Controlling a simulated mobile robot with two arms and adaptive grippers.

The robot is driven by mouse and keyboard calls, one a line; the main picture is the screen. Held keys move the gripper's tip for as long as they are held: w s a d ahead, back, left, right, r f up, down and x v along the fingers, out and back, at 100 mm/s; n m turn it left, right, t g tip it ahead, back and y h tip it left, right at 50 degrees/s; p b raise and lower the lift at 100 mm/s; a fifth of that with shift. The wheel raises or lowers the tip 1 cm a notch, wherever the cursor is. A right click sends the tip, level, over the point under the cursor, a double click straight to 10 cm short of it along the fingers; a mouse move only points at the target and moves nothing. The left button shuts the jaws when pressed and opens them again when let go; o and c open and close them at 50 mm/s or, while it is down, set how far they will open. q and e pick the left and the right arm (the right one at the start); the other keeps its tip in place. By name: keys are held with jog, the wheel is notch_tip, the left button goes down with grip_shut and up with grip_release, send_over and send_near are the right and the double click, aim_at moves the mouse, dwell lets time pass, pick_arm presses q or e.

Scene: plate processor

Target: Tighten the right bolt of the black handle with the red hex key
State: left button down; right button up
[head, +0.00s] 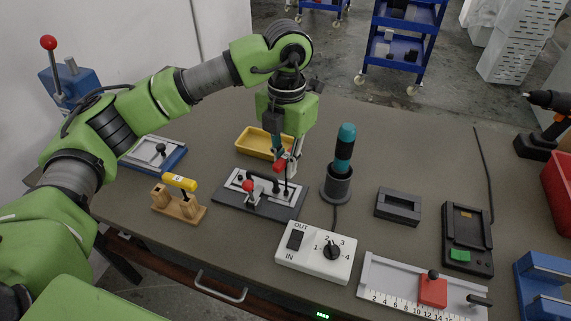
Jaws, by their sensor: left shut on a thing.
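My left gripper (284,158) points down over the black plate fixture (293,210) in the head view. It is shut on the red hex key (280,165), whose red part shows between the fingers. A thin dark shaft seems to run down from it to the right end of the black handle (262,181). I cannot tell whether its tip sits in the right bolt, as the bolt is too small and partly hidden. A red-knobbed lever (248,186) stands at the front of the fixture. My right gripper is out of view.
A yellow tray (252,142) lies behind the fixture. A teal-handled tool (345,145) stands in a black holder (337,187) to the right. A white switch box (316,259) is in front. A wooden stand (179,206) with a yellow-handled tool (180,182) is left.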

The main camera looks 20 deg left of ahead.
aim_at(288, 155)
pick_arm(q)
jog(key=shift+r, duration=0.1)
jog(key=shift+r+p, duration=1.25)
jog(key=shift+r, duration=0.7)
jog(key=n, duration=1.2)
jog(key=shift+d+p, duration=0.15)
jog(key=shift+p, duration=0.25)
jog(key=n, duration=0.4)
jog(key=shift+w, duration=0.1)
jog(key=n+p, duration=0.1)
jog(key=n, duration=0.3)
jog(key=n+p, duration=0.1)
jog(key=n, duration=0.3)
jog(key=shift+w, duration=0.1)
